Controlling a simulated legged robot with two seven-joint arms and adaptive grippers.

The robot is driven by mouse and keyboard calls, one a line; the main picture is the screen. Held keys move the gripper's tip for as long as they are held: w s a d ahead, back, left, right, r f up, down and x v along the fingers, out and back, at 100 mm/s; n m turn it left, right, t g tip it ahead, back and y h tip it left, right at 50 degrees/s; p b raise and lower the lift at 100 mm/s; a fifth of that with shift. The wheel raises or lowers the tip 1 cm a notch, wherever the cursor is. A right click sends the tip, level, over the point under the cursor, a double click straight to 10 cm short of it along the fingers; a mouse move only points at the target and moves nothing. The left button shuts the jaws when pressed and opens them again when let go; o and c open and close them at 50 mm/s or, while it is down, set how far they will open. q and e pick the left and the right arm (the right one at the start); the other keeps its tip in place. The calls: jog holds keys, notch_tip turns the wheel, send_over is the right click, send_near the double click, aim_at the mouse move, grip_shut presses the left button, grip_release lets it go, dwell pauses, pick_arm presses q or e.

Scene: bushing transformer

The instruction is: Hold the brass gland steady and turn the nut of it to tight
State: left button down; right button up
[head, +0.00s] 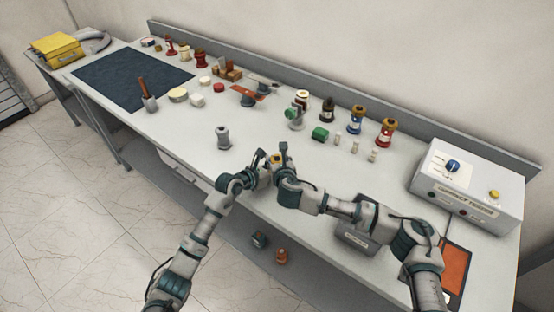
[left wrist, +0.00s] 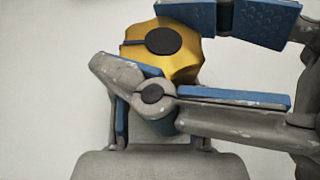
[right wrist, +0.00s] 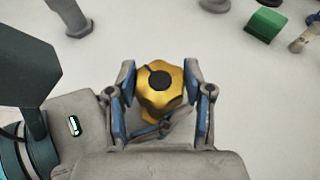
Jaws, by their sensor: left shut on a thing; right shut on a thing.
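The brass gland (right wrist: 160,84) is gold, with a lobed nut and a dark round centre. In the head view it is a small yellow spot (head: 277,158) between my two grippers near the bench's front edge. My right gripper (right wrist: 160,95) is shut on the gland, with a blue-padded finger on each side of it. The lower part of the gland is mostly hidden by the fingers.
A grey fitting (head: 223,138) stands left of my grippers. A white control box (head: 466,185) stands at the right. The bench top around the grippers is clear.

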jog(key=shift+w+d+f+m+h, duration=0.2)
jog(key=shift+d+m+h, duration=0.3)
jog(key=shift+h, duration=0.2)
jog(key=o, duration=1.2)
jog(key=shift+s, duration=0.1)
jog(key=shift+r, duration=0.1)
jog(key=shift+s+a, duration=0.1)
jog(key=shift+s, duration=0.05)
jog(key=shift+s+r, duration=0.15)
jog(key=shift+s, duration=0.15)
jog(key=v, duration=1.1)
jog(key=shift+s+d, duration=0.1)
jog(key=shift+d, duration=0.15)
jog(key=shift+c, duration=0.2)
